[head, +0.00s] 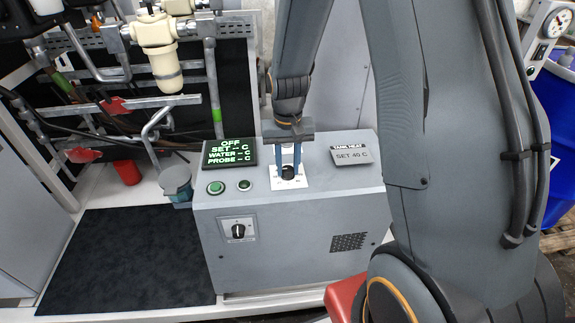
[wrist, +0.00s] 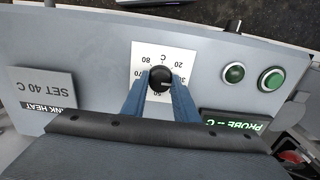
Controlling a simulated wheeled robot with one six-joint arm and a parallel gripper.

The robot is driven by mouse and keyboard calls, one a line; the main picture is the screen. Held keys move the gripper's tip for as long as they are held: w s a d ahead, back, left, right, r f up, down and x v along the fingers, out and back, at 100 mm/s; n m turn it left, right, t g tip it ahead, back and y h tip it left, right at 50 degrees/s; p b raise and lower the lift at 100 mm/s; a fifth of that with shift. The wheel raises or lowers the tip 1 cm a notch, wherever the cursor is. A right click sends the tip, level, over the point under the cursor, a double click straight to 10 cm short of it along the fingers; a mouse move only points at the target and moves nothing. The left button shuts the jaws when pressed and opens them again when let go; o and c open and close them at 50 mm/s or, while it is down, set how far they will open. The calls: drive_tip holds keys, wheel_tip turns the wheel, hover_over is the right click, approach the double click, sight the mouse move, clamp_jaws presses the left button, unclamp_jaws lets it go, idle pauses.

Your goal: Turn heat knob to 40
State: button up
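The heat knob (head: 289,172) is a small black round knob on a white dial plate (head: 289,184), on top of a grey control box (head: 292,215). In the wrist view the knob (wrist: 161,79) shows a short white mark on its right side; numbers 20, 70 and 80 can be read, and the 40 is hidden. My gripper (head: 288,164) points down at the dial, its two blue fingers one on each side of the knob. In the wrist view my gripper's tips (wrist: 160,88) are close beside the knob; whether they press on it cannot be told.
A display (head: 229,152) reads OFF, with dashes for set, water and probe. Two green buttons (head: 216,188) sit below it. A sign (head: 352,154) reads SET 40 C. Another black knob (head: 238,231) is on the box's front. A dark mat (head: 130,255) lies at left.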

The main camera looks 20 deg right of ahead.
drive_tip(key=c, duration=0.4)
drive_tip(key=shift+m, duration=0.3)
drive_tip(key=m+p, duration=0.1)
drive_tip(key=m, duration=0.3)
drive_tip(key=shift+r, duration=0.1)
drive_tip(key=shift+w+m+p, duration=0.1)
drive_tip(key=shift+m+p, duration=0.4)
drive_tip(key=shift+m, duration=1.5)
drive_tip(key=o, duration=1.1)
drive_tip(key=shift+c, duration=0.2)
